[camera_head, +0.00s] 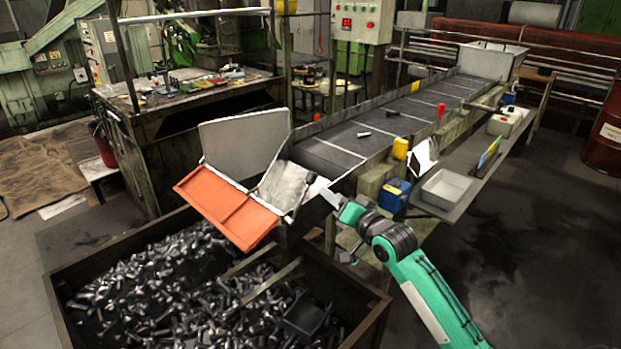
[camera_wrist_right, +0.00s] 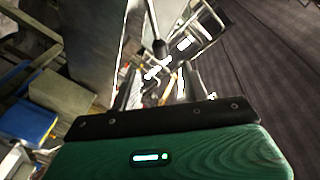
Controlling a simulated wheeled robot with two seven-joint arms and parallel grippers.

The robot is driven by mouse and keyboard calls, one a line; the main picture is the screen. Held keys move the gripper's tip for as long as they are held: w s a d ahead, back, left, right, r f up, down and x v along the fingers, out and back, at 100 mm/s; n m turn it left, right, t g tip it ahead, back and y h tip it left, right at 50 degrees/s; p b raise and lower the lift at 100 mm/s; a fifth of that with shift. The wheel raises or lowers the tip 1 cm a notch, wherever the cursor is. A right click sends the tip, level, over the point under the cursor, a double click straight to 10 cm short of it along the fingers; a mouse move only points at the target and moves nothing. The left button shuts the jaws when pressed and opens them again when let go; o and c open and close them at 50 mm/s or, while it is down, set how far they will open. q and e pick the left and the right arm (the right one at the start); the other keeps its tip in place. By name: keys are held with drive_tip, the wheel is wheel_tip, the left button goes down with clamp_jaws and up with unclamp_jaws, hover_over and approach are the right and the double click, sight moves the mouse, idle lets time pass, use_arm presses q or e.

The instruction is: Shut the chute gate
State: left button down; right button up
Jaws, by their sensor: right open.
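The chute (camera_head: 286,185) sits at the near end of the conveyor. An orange plate (camera_head: 228,205), which looks like the gate, slants outward from the chute's mouth over the bolt bin. In the right wrist view a rod with a dark knob (camera_wrist_right: 160,48) stands ahead of the fingers. My right gripper (camera_head: 331,196) is open, just right of the chute and apart from the knob. Its two fingers also show in the right wrist view (camera_wrist_right: 158,85), with nothing held between them. My left gripper is not in view.
A bin (camera_head: 375,318) full of loose bolts stands below the chute. The conveyor belt (camera_head: 385,127) runs away to the back right. A blue container (camera_head: 394,195) and a grey tray (camera_head: 446,188) are close to my right arm. A workbench (camera_head: 150,118) stands behind left.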

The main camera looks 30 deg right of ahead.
sight(314, 182)
drive_tip(key=w, duration=0.3)
drive_tip(key=w+a+p, duration=0.1)
drive_tip(key=w, duration=0.3)
drive_tip(key=w+p, duration=0.1)
drive_tip(key=w, duration=0.3)
drive_tip(key=shift+a, duration=0.25)
drive_tip(key=shift+s, duration=0.1)
clamp_jaws()
